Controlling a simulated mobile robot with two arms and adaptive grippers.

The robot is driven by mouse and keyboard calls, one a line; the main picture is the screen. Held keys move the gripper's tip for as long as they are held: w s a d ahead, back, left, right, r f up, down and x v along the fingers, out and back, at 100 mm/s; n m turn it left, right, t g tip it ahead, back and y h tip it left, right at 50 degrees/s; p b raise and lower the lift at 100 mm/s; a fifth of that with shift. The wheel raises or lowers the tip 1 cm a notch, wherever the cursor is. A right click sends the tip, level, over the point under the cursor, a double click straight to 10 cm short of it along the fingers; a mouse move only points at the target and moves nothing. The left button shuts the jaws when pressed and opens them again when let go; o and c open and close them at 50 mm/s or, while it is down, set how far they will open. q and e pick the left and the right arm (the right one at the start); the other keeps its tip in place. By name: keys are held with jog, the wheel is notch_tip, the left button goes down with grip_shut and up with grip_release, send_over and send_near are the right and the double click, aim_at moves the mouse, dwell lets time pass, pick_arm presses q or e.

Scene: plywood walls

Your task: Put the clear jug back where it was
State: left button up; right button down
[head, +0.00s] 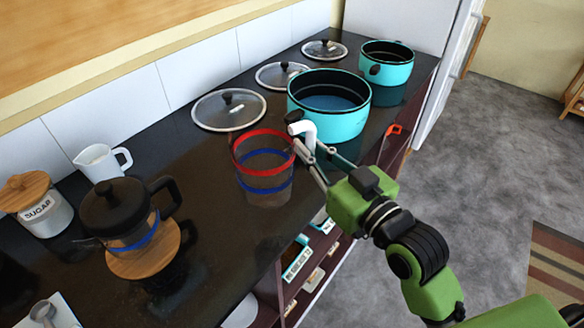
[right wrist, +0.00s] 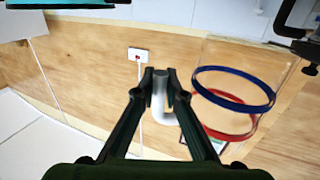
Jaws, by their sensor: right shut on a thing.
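The clear jug (head: 264,180) is see-through, with a red band at its rim, a blue band lower down and a white handle (head: 305,130). It looks upright over the dark counter, left of my right gripper. My right gripper (head: 306,150) is shut on the jug's handle. In the right wrist view, the white handle stands between the fingertips (right wrist: 160,76), and the jug's blue and red bands (right wrist: 235,88) show to the right. I cannot tell whether the jug's base touches the counter. My left gripper is not in view.
A large teal pot (head: 345,118) stands close behind the jug, with a smaller teal pot (head: 386,72) farther back. Glass lids (head: 225,112) lie along the wall. A coffee press (head: 115,210) on a wooden board, a white pitcher (head: 98,162) and a sugar jar (head: 40,210) stand left.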

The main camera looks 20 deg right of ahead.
jog(key=w+f, duration=0.3)
jog(key=w+d+f, duration=0.1)
jog(key=w+f, duration=0.1)
jog(key=w, duration=0.2)
jog(key=w+f, duration=0.3)
jog(key=w, duration=0.1)
jog(key=shift+w+d+f, duration=0.2)
jog(key=shift+d+f, duration=0.05)
jog(key=shift+f, duration=0.1)
notch_tip(320, 180, down, 3)
jog(key=shift+w+f+p, duration=0.1)
jog(key=shift+f+p, duration=0.05)
jog(key=shift+p, duration=0.15)
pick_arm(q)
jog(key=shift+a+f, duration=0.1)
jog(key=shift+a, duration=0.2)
pick_arm(e)
jog(key=c, duration=2.5)
grip_release()
jog(key=shift+f, duration=0.15)
jog(key=o, duration=0.4)
